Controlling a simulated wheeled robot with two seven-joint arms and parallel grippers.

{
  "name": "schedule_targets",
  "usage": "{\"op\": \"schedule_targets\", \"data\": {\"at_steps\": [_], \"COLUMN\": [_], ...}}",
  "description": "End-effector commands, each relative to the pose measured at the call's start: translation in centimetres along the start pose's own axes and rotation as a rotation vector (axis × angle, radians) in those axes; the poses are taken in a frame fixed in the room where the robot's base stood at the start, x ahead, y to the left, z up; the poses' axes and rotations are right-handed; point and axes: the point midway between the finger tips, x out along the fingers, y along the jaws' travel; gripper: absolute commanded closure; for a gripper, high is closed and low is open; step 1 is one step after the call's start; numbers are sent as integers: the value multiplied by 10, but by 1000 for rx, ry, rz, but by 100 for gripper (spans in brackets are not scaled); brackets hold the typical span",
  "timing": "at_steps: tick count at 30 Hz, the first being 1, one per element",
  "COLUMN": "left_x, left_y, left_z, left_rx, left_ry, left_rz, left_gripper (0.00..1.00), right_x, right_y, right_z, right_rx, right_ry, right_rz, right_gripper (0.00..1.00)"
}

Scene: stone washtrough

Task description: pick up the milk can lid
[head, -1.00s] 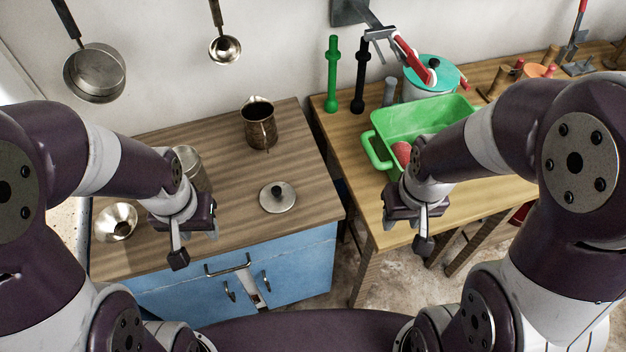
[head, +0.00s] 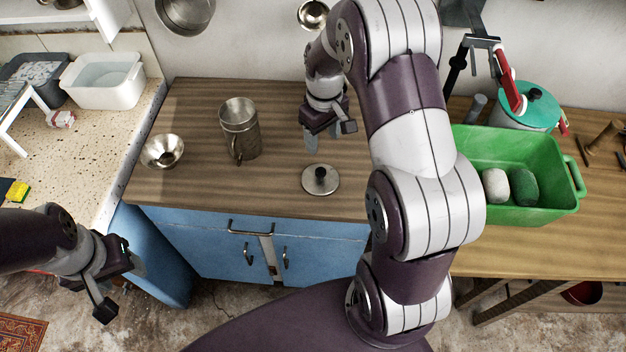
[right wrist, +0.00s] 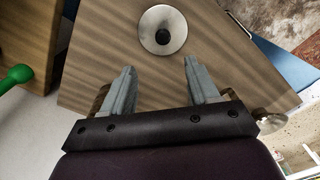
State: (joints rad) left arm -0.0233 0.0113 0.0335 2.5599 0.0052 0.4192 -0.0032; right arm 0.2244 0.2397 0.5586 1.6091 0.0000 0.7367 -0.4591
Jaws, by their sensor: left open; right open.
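The milk can lid (head: 321,186), a round grey metal disc with a dark knob, lies flat on the wooden top of the blue cabinet near its front edge. It also shows in the right wrist view (right wrist: 176,42), ahead of the fingertips. My right gripper (head: 329,135) is open and empty, above the cabinet top, just behind the lid and apart from it. Its two fingers also show in the right wrist view (right wrist: 160,66), with bare wood between them. My left gripper (head: 121,287) is open and empty, low at the left, in front of the cabinet and away from the lid.
A metal can with a handle (head: 240,133) and a funnel (head: 163,151) stand left of the lid. A green basin (head: 530,150) is on the right table. A sink counter (head: 95,150) adjoins at left. Wood around the lid is clear.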

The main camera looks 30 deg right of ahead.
Motion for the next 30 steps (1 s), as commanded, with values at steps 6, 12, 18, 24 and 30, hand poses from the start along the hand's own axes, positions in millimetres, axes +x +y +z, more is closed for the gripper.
{"op": "schedule_targets", "data": {"at_steps": [6, 12, 18, 24, 30], "left_x": [-6, -10, -16, -16, -16], "left_y": [0, 0, 0, 0, 0], "left_z": [-1, -1, -2, -2, -2], "left_rx": [0, 0, 0, 0, 0], "left_ry": [1, 0, 1, 0, 0], "left_rz": [0, 0, 0, 0, 0], "left_gripper": [44, 44, 44, 44, 44], "right_x": [48, 72, 108, 116, 115], "right_y": [0, -2, -6, -6, -6], "right_z": [0, 0, 0, -1, -1], "right_rx": [-2, -2, -2, -1, -1], "right_ry": [-3, -3, -1, 2, 2], "right_rz": [-2, -1, 0, 1, 1], "right_gripper": [40, 40, 40, 40, 80]}}
